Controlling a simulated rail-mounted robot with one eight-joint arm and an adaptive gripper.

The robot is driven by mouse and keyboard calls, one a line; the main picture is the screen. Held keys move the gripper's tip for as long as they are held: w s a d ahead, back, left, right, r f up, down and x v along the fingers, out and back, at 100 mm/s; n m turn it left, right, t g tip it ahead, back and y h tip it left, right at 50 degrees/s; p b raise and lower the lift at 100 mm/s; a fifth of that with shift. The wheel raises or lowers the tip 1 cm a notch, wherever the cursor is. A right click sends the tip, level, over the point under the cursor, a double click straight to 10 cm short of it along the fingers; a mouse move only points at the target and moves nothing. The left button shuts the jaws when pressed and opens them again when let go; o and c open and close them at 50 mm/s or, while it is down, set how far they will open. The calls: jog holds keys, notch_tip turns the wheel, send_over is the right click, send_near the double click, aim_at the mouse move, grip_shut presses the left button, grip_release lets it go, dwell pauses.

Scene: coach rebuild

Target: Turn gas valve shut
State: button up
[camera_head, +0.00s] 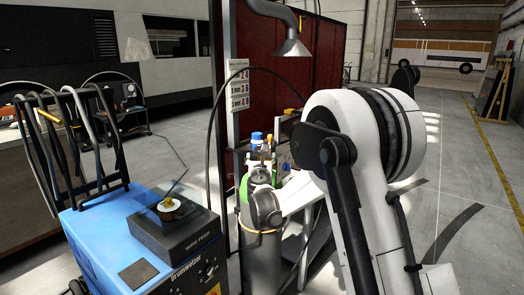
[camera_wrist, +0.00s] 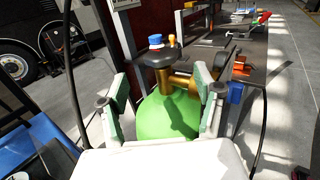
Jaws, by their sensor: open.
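The gas cylinder (camera_wrist: 160,125) has a green shoulder and stands upright. In the head view the cylinder (camera_head: 262,262) has a grey body, with its top partly hidden by my arm. Its valve (camera_wrist: 180,83) is brass with a dark round handwheel (camera_wrist: 157,60) on top. My gripper (camera_wrist: 163,84) is open, with one pale green-padded finger left of the valve and one right of it. The handwheel shows between and slightly beyond the fingertips. I cannot tell whether either finger touches it. In the head view my arm largely hides the gripper.
A blue welding machine (camera_head: 95,238) with hanging cables stands at left. A dark red screen (camera_head: 350,60) rises behind the cylinder. A workbench (camera_wrist: 225,55) with tools lies beyond it. A dark hose (camera_head: 212,130) loops down beside the cylinder.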

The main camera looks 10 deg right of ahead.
jog(key=w, duration=0.3)
jog(key=w+d, duration=0.1)
jog(key=w, duration=0.2)
jog(key=w+d, duration=0.1)
jog(key=w, duration=0.2)
jog(key=shift+b, duration=0.3)
jog(key=c, duration=1.2)
jog(key=shift+o, duration=0.2)
